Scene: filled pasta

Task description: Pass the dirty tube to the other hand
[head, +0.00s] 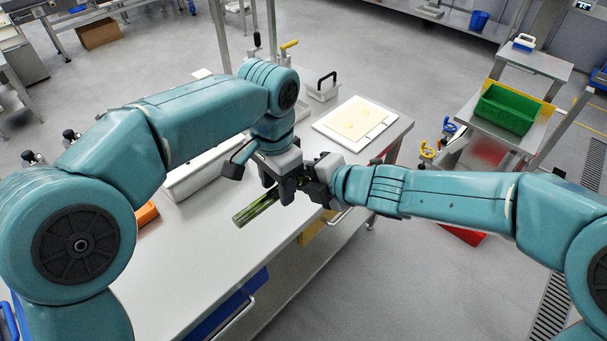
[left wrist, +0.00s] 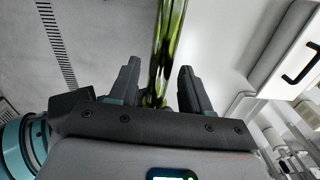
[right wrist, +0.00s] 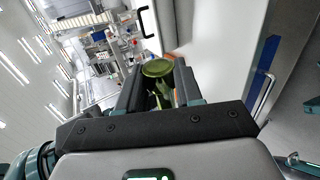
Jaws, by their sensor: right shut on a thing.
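The dirty tube (head: 256,209) is clear with green and dark streaks. It slants out to the lower left of my grippers, above the white worktop. My right gripper (head: 312,184) is shut on the tube near one end; the right wrist view shows the tube's round green end (right wrist: 158,68) between its fingers. My left gripper (head: 276,186) comes down from above, close beside the right one. In the left wrist view the tube (left wrist: 168,45) passes between the left fingers (left wrist: 160,90), with a gap on both sides, so they are open around it. The grippers hide the tube's middle.
The worktop (head: 200,237) lies below, with a long white tray (head: 190,178) behind my left arm. A white board (head: 355,122) with pale dough and a container with a black handle (head: 322,92) stand farther back. A green bin (head: 507,108) stands on a cart at right.

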